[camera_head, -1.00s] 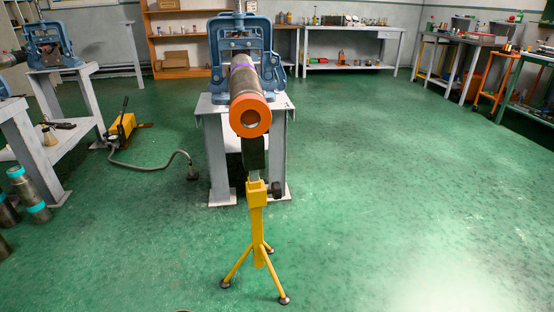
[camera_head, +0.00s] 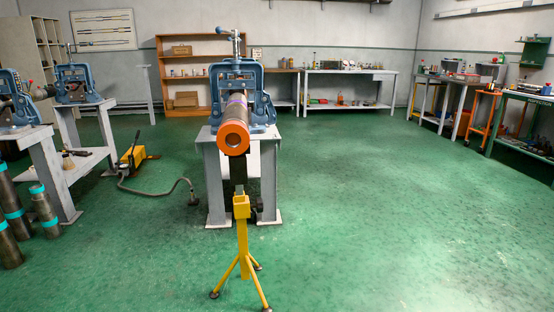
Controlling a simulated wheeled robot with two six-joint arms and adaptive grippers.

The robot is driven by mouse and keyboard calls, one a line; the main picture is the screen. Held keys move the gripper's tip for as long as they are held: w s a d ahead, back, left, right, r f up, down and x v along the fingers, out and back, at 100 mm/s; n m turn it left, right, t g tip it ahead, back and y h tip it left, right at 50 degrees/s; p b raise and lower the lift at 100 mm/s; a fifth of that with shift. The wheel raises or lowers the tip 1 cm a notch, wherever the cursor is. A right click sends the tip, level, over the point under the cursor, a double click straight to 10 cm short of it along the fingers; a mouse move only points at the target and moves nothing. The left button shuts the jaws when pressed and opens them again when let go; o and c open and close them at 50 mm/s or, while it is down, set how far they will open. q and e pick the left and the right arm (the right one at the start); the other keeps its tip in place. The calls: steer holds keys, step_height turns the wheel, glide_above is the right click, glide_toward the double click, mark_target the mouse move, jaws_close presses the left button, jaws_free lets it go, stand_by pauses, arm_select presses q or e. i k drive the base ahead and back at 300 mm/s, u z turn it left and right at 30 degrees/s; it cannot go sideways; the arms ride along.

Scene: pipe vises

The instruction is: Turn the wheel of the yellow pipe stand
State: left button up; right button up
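The yellow pipe stand (camera_head: 243,240) stands on the green floor in the lower middle of the head view, on splayed tripod legs. A dark knob, likely its wheel (camera_head: 253,212), shows partly at the right of its yellow collar; most of it is hidden. A dark upright part rises from the collar toward the pipe. The pipe (camera_head: 233,132) with an orange end ring points toward me above the stand and sits in a blue vise (camera_head: 236,90) on a grey bench. Neither of my grippers is in view.
Grey benches with blue vises (camera_head: 78,82) stand at the left, with dark pipes (camera_head: 44,212) on the floor. A yellow pump (camera_head: 132,156) with a hose lies left of the middle bench (camera_head: 213,187). The floor at right is open.

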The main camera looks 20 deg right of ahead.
mark_target(259, 205)
steer(key=z, duration=0.85)
steer(key=i, duration=1.9)
steer(key=u, duration=0.8)
steer(key=i, duration=0.3)
steer(key=u, duration=2.1)
steer(key=i, duration=1.25)
steer(key=z, duration=2.1)
